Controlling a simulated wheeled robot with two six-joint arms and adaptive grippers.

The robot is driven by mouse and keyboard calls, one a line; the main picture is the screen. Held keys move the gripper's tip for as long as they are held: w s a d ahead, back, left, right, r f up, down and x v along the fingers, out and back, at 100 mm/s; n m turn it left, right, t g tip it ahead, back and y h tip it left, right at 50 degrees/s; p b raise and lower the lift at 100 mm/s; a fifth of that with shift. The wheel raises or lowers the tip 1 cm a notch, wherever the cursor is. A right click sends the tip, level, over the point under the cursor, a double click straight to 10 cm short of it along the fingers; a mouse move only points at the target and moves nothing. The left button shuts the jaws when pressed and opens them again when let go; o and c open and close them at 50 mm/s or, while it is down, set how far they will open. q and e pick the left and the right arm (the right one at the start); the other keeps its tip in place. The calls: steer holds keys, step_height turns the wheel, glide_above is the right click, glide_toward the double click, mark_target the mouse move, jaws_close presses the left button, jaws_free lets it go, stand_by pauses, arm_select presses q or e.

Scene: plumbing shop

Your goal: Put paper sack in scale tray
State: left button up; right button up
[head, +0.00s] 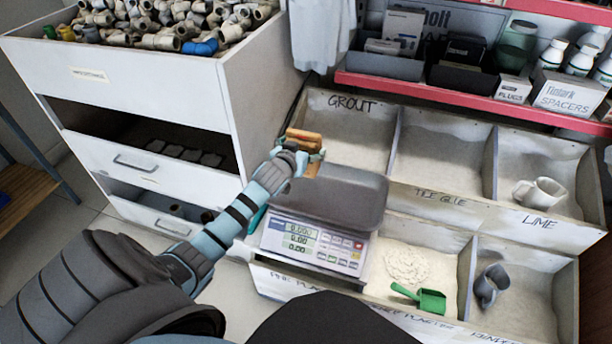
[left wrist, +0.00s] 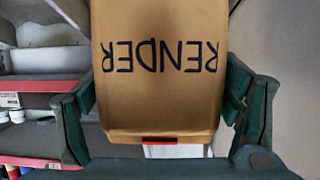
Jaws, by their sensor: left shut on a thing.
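My left gripper (head: 301,158) is shut on a brown paper sack (head: 306,136). In the left wrist view the sack (left wrist: 155,75) fills the space between the two green fingers (left wrist: 160,105), with the word RENDER upside down on it. In the head view the sack is at the back left corner of the scale tray (head: 330,192), and I cannot tell whether it touches the tray. The grey tray sits on the white scale (head: 315,243), whose display reads zeros. The tray's visible surface is empty. My right gripper is not in view.
Divided bins marked GROUT (head: 348,135), TILE GLUE (head: 440,160) and LIME (head: 540,185) stand behind and right of the scale. A green scoop (head: 431,301), a grey cup (head: 490,285) and a white jug (head: 541,194) lie in bins. A white drawer cabinet (head: 150,90) stands left.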

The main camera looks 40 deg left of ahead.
arm_select(q)
step_height(320, 180, down, 5)
steer(key=shift+w+r+b, duration=0.15)
steer(key=shift+b, duration=0.55)
steer(key=shift+f, duration=0.35)
step_height(320, 180, down, 4)
steer(key=shift+f+b, duration=0.15)
steer(key=shift+b, duration=1.1)
steer(key=o, duration=1.7)
steer(key=shift+o, duration=0.9)
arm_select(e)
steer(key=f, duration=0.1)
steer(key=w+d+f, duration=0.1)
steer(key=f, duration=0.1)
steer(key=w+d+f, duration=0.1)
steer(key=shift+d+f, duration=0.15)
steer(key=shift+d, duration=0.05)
